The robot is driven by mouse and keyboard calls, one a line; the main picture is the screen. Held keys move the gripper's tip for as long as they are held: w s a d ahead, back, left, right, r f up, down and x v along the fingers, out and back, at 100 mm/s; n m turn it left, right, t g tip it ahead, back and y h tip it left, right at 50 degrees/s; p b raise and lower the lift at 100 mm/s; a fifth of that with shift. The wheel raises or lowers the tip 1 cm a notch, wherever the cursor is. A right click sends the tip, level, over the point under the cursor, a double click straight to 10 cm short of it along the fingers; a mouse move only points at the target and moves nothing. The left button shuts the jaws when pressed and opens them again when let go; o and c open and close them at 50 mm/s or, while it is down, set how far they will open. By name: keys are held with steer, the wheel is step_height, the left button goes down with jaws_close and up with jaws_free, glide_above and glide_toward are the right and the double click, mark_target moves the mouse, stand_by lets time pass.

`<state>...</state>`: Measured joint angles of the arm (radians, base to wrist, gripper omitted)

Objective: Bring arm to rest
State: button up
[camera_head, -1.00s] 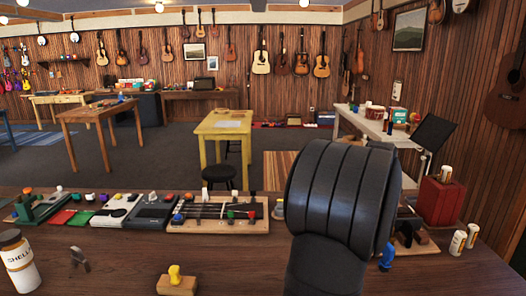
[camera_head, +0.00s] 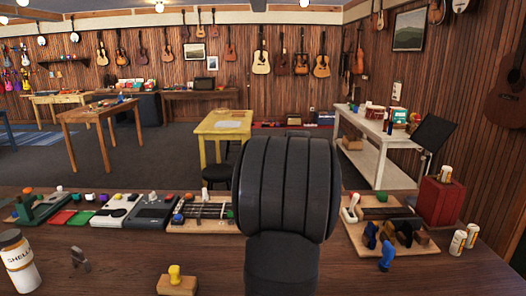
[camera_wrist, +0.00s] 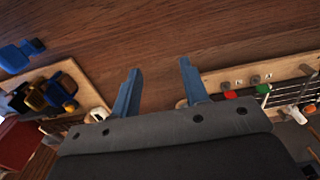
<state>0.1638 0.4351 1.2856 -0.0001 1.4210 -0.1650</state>
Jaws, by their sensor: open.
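My gripper (camera_wrist: 160,90) shows in the wrist view with its two blue-grey fingers apart and nothing between them. It is over bare brown bench top (camera_wrist: 150,40), between two wooden boards. In the head view my dark, ribbed arm stands upright in the middle and hides the gripper and part of the bench behind it.
A board with strings and coloured pieces (camera_head: 200,226) lies left of my arm. Another board with clamps (camera_head: 362,238) lies right, by a red box (camera_head: 437,201). A SHELLAC bottle (camera_head: 18,262) and a wooden block with a yellow knob (camera_head: 177,284) stand near the front.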

steer(key=a, duration=0.8)
steer(key=shift+w+a+r, duration=0.2)
steer(key=shift+a, duration=0.2)
stand_by(1.3)
steer(key=o, duration=0.6)
step_height(320, 180, up, 4)
steer(key=m, duration=1.7)
glide_above(390, 246)
step_height(390, 246, down, 11)
steer(key=shift+w, duration=0.1)
steer(key=shift+w+d+f, duration=0.1)
steer(key=shift+w+f, duration=0.05)
steer(key=shift+f, duration=1.2)
steer(key=shift+w+f, duration=0.1)
steer(key=shift+f, duration=1.25)
